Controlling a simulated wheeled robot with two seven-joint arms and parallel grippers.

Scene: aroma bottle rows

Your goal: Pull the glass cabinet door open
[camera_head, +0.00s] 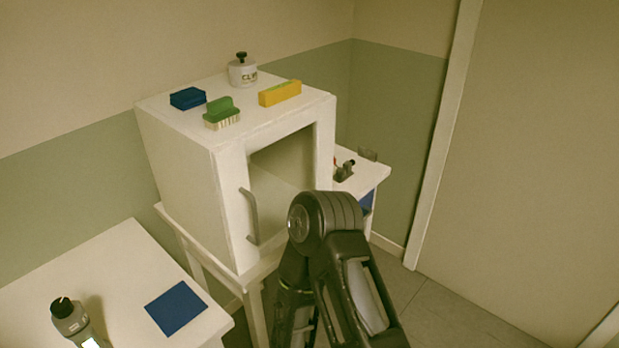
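A white cabinet (183,148) stands on a white table left of the middle. Its glass door (285,160) has a white frame and looks flush with the front, so it appears shut. A pale vertical bar handle (251,215) sits on the left side of the door. One of my arms rises from the bottom edge, its dark elbow in front of the cabinet's lower right corner, hiding part of the door. Neither gripper shows, and nothing is seen touching the handle.
On the cabinet top are a blue box (188,98), a green brush (222,113), a yellow box (280,93) and a white bottle (242,70). A table (118,262) at lower left holds a grey bottle (75,322) and a blue mat (176,308). Floor at right is clear.

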